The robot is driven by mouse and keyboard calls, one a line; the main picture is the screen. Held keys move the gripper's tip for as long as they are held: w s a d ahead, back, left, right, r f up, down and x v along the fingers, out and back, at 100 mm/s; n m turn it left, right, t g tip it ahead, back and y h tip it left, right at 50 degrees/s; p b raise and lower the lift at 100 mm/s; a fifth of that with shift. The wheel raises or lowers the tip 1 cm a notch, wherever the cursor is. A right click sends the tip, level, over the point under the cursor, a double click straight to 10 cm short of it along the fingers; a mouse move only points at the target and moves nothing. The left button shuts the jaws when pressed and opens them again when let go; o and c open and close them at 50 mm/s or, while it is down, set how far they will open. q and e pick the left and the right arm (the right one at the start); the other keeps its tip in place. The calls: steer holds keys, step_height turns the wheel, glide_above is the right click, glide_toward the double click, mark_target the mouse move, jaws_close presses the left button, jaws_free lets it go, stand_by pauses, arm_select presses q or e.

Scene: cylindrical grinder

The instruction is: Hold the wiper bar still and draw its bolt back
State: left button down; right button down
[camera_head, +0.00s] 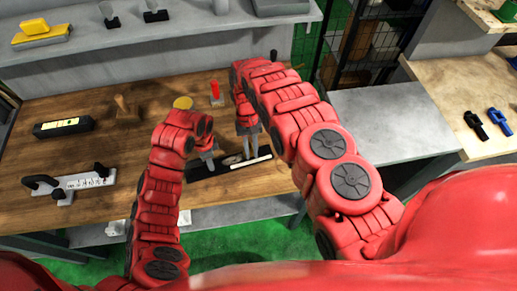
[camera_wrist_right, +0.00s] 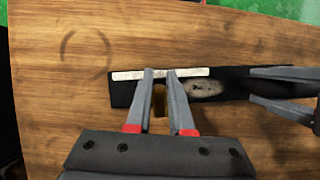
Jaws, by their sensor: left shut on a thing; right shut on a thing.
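The wiper bar (camera_head: 205,173) is a dark bar with a white strip, lying on the wooden bench near its front edge; it also shows in the right wrist view (camera_wrist_right: 122,93). My left gripper (camera_head: 212,164) is shut on the bar's left end; its two fingers (camera_wrist_right: 250,86) reach over the bar from the right in the right wrist view. My right gripper (camera_head: 248,147) points down at the bar's other half. In the wrist view its fingers (camera_wrist_right: 160,78) stand close on both sides of a small brass-brown piece (camera_wrist_right: 160,99), seemingly the bolt, mostly hidden between them.
On the bench (camera_head: 90,220) are a black box with a yellow label (camera_head: 62,127), a white tool with black handles (camera_head: 75,184), a wooden piece (camera_head: 126,108), a yellow disc (camera_head: 183,103) and a red upright object (camera_head: 215,92). A grey shelf (camera_head: 180,28) runs behind.

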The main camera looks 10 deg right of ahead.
arm_select(q)
steer(key=shift+d, duration=0.25)
arm_select(e)
steer(key=c, duration=0.8)
jaws_free()
steer(key=shift+w+r, duration=0.1)
arm_select(q)
steer(key=shift+a, duration=0.1)
arm_select(e)
steer(key=v, duration=1.1)
steer(key=shift+r, duration=0.35)
steer(key=shift+w, duration=0.1)
arm_select(q)
steer(key=c, duration=0.5)
jaws_free()
steer(key=shift+r, duration=3.75)
